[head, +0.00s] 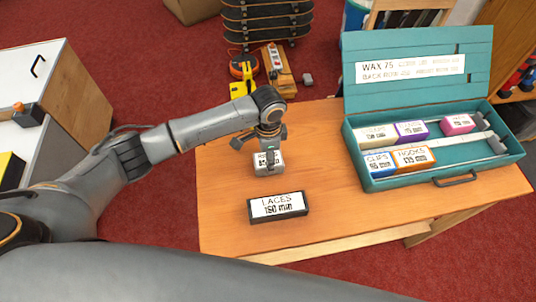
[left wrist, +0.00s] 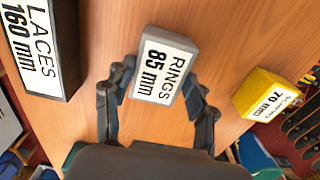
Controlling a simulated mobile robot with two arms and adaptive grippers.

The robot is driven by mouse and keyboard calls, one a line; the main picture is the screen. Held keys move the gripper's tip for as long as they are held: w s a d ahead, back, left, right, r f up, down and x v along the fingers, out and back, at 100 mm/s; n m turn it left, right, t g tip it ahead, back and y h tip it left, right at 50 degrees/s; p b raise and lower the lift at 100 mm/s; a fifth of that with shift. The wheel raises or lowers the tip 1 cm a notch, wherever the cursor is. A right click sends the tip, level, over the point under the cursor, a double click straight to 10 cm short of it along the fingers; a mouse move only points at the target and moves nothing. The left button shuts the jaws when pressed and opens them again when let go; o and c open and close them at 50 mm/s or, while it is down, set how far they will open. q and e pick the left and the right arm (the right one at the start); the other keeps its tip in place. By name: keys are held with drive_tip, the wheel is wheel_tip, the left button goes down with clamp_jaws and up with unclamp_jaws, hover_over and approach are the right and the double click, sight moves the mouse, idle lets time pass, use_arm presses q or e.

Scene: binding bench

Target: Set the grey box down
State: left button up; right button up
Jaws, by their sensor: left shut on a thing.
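The small grey box (head: 266,164) has a white label; in the left wrist view the box (left wrist: 163,68) reads RINGS 85 mm. My left gripper (head: 269,152) points down over the table and is shut on it. In the left wrist view its fingers (left wrist: 160,92) lie along two opposite sides of the box. The box is over the bare wooden tabletop (head: 335,180), behind the black LACES box. I cannot tell whether its underside touches the wood. My right gripper is not in view.
The black LACES 160 mm box (head: 278,207) lies near the front edge. An open teal case (head: 437,178) with several coloured boxes fills the table's right side. A yellow box (left wrist: 266,94) labelled 70 mm shows in the left wrist view. Bare wood lies between LACES and the case.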

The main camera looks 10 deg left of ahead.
use_arm(q)
drive_tip(key=o, duration=1.2)
drive_tip(key=shift+f, duration=0.15)
drive_tip(key=shift+o, duration=0.2)
wheel_tip(320, 180, up, 12)
drive_tip(key=b, duration=0.1)
drive_tip(key=shift+r, duration=0.2)
drive_tip(key=shift+s+f, duration=0.1)
